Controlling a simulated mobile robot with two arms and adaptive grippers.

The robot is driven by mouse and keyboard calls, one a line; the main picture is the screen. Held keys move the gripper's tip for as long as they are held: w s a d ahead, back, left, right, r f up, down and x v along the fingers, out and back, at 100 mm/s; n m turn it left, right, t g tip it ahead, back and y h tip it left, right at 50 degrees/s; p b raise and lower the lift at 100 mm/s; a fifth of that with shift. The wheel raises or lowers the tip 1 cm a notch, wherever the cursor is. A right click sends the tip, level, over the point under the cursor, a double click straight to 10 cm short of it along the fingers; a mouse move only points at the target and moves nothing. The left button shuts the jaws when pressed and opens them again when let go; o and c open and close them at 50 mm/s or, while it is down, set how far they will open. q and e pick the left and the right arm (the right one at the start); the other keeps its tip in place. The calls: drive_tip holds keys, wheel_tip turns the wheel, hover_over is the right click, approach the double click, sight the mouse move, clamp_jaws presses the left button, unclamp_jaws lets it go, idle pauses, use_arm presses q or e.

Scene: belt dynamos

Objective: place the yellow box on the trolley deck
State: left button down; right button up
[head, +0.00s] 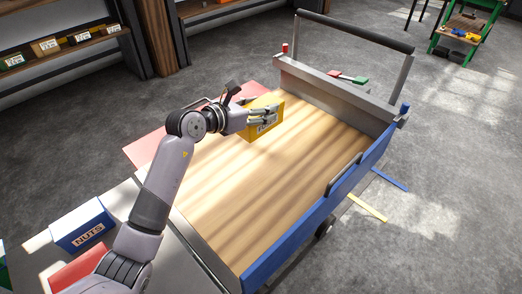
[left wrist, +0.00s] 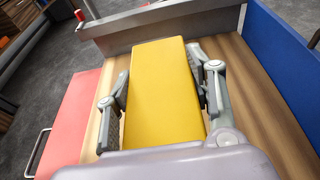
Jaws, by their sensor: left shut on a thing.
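The yellow box (head: 264,117) is held in my left gripper (head: 262,115) over the far left part of the trolley deck (head: 270,180). In the left wrist view the yellow box (left wrist: 162,95) lies between the two fingers (left wrist: 163,88), which are shut on its sides. The wooden deck (left wrist: 243,85) shows below and beside it. I cannot tell whether the box's underside touches the deck. My right gripper is not in view.
A blue side wall (head: 320,210) bounds the deck on the right, and a grey end wall (head: 335,95) with a push handle (head: 355,30) at the far end. A blue-and-white NUTS box (head: 85,228) stands at the lower left. Most of the deck is clear.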

use_arm(q)
wheel_tip(320, 180, down, 13)
drive_tip(key=b, duration=0.3)
drive_tip(key=shift+f, duration=0.4)
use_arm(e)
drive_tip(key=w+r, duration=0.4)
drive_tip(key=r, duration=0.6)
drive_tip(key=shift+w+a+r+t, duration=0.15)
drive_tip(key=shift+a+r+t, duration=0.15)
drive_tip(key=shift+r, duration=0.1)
use_arm(q)
drive_tip(key=shift+f, duration=0.1)
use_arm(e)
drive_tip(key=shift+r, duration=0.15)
use_arm(q)
drive_tip(key=c, duration=0.7)
unclamp_jaws()
drive_tip(key=shift+f, duration=0.1)
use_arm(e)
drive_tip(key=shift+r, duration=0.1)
